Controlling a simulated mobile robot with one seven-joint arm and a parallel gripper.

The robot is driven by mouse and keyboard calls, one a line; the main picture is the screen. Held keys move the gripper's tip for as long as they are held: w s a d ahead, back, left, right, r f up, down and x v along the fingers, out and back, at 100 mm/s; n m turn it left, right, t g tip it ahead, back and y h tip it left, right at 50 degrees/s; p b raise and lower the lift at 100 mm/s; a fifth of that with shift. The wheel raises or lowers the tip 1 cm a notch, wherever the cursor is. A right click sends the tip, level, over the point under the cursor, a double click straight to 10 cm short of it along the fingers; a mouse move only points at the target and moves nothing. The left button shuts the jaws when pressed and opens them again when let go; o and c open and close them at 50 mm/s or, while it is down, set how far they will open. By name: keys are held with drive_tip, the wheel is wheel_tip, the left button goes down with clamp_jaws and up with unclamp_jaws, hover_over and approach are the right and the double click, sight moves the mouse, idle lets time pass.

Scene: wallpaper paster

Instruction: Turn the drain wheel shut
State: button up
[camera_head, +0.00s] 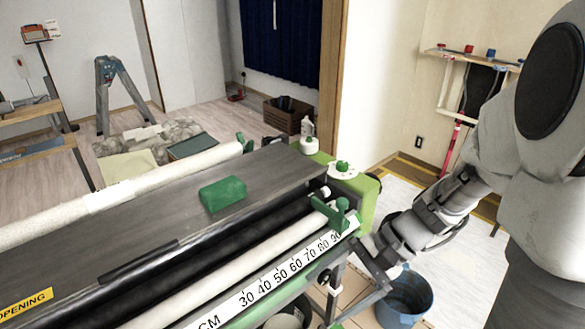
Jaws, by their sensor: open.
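The wallpaper paster is a long machine with a grey top (150,215), a green end housing (362,192) and a centimetre scale (290,273) along its front. A small dark round knob (325,276) shows below the scale near the right end. It may be the drain wheel, but it is too small to be sure. My gripper (370,272) is open, low beside the machine's right front end, just right of that knob. Its fingertips partly blend with the machine's frame. I cannot tell whether they touch anything.
A blue bucket (408,297) stands on the floor below my gripper. A green block (222,193) lies on the machine top. White knobs with green caps (343,168) sit on the end housing. A stepladder (118,95) and a crate (286,116) stand behind. A wall shelf (470,57) is at right.

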drive_tip(key=w+d+f+m+t+y+b, duration=0.2)
drive_tip(key=w+d+f+m+t+y, duration=0.15)
drive_tip(key=f, duration=0.25)
drive_tip(key=w+d+f+m+t+y+b, duration=0.2)
drive_tip(key=f+m, duration=0.3)
drive_tip(key=f, duration=0.1)
drive_tip(key=m+t+h+b, duration=0.3)
drive_tip(key=m+t+h, duration=0.1)
drive_tip(key=m+t, duration=0.6)
approach(327, 279)
drive_tip(key=b+x, duration=0.2)
drive_tip(key=x, duration=0.9)
drive_tip(key=shift+d+f, duration=0.1)
drive_tip(key=shift+f, duration=0.1)
drive_tip(key=shift+c, duration=0.2)
drive_tip(key=c, duration=1.3)
